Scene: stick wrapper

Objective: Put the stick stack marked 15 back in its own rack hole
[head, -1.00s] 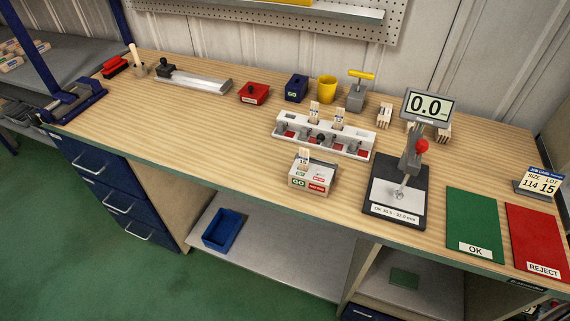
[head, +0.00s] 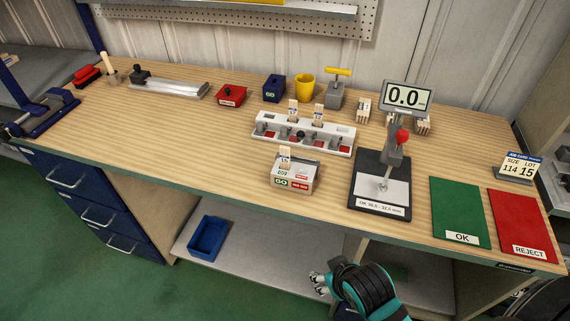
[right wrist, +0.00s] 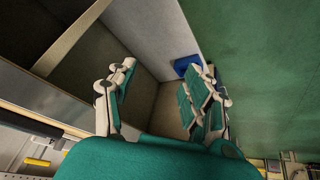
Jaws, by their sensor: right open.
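The stick stack marked 15 (head: 285,157) is pale wood with a label and stands upright in the GO/NO-GO gauge block (head: 292,181) on the bench. The white rack (head: 262,133) is just behind it and holds two other labelled stacks (head: 293,110) and (head: 318,113). Small red and dark parts line the rack's front; which hole belongs to 15 I cannot read. My right gripper (head: 318,283) is low in front of the bench, below the top, away from the stack. In the right wrist view it is open and empty (right wrist: 162,98). My left gripper is out of view.
The gauge stand (head: 379,190) with a 0.0 display (head: 408,97) is right of the gauge block. Green OK (head: 457,205) and red REJECT (head: 521,220) mats lie farther right. A blue tray (head: 208,237) is on the lower shelf. The bench's front edge is above my right gripper.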

